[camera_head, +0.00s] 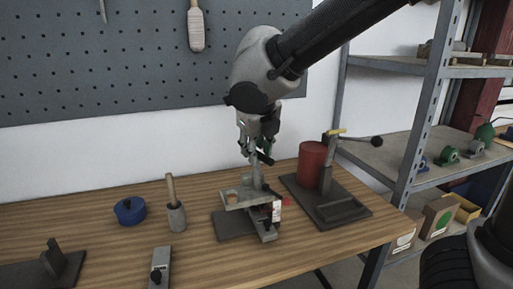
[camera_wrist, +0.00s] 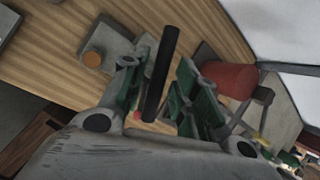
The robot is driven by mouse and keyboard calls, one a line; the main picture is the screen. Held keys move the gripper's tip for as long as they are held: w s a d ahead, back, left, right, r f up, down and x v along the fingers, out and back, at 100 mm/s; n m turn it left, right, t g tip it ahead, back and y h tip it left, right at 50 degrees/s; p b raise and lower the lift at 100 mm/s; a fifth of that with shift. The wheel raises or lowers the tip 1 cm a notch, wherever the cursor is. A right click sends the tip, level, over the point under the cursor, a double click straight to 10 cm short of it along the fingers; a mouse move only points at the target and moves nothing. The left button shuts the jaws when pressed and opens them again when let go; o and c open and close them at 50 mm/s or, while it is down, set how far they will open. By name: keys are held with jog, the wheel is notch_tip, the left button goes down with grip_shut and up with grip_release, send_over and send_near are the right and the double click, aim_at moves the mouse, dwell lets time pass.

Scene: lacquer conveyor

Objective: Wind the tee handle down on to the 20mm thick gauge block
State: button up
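My gripper (camera_head: 257,150) points down over a grey clamp-like fixture (camera_head: 240,202) on the bench. A grey upright screw (camera_head: 257,178) rises from the fixture to just under the fingers. The black tee handle bar (camera_wrist: 162,72) lies between my gripper's green-padded fingers (camera_wrist: 158,95) in the wrist view. Gaps show on both sides of the bar, so the fingers look open around it. In the head view the dark bar (camera_head: 265,158) shows at the fingertips, tilted. I cannot pick out the 20mm gauge block for certain; the fixture's jaw is partly hidden.
A copper-coloured disc (camera_head: 231,196) sits on the fixture. A red cylinder (camera_head: 312,163) and a lever stand (camera_head: 326,172) are close on the right. A wooden-handled tool (camera_head: 176,212) and a blue round item (camera_head: 130,210) are left. Bare bench (camera_head: 110,256) lies front left.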

grip_shut()
jog(key=shift+m, duration=0.4)
